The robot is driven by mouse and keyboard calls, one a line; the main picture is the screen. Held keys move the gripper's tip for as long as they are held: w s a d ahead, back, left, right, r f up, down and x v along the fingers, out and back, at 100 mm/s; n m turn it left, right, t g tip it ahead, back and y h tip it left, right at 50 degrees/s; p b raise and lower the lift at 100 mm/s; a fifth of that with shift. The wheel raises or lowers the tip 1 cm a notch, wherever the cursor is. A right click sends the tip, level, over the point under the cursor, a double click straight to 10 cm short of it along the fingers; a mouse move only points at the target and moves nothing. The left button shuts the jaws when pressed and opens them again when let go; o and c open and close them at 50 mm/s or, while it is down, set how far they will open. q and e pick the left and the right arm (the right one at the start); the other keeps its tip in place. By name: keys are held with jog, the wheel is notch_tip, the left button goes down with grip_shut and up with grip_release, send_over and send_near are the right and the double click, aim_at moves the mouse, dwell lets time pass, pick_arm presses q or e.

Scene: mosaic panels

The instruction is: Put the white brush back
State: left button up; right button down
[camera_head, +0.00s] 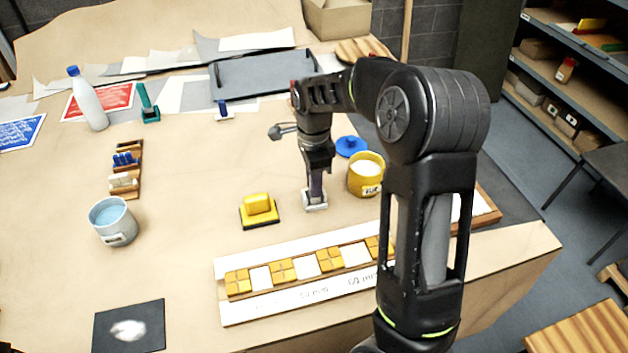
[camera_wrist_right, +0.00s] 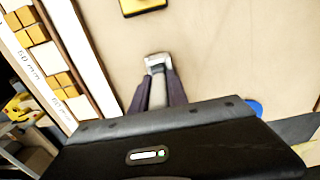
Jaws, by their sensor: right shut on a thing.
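The white brush (camera_head: 315,204) is upright, head down, in my right gripper (camera_head: 317,175) near the middle of the table. In the right wrist view its pale head (camera_wrist_right: 157,60) and grey handle show between the two dark fingers of the gripper (camera_wrist_right: 157,92), which are shut on the handle. I cannot tell whether the head touches the table. Left of it is a yellow block on a black base (camera_head: 258,209). Right of it stands a yellow pot (camera_head: 364,186) with white contents. My left gripper is not in view.
A mosaic panel (camera_head: 318,293) with yellow and white tiles lies in front. A blue lid (camera_head: 351,145) is behind the pot. A grey cup (camera_head: 113,230), a wooden rack (camera_head: 133,152) and a white bottle (camera_head: 88,102) stand left. Bare table lies between rack and yellow block.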

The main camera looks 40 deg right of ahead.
jog(key=shift+f, duration=0.1)
jog(key=c, duration=1.8)
grip_release()
jog(key=shift+f, duration=0.1)
jog(key=o, duration=0.5)
jog(key=shift+r, duration=0.45)
notch_tip(320, 180, up, 12)
jog(key=shift+f+b, duration=0.2)
jog(key=shift+b, duration=0.7)
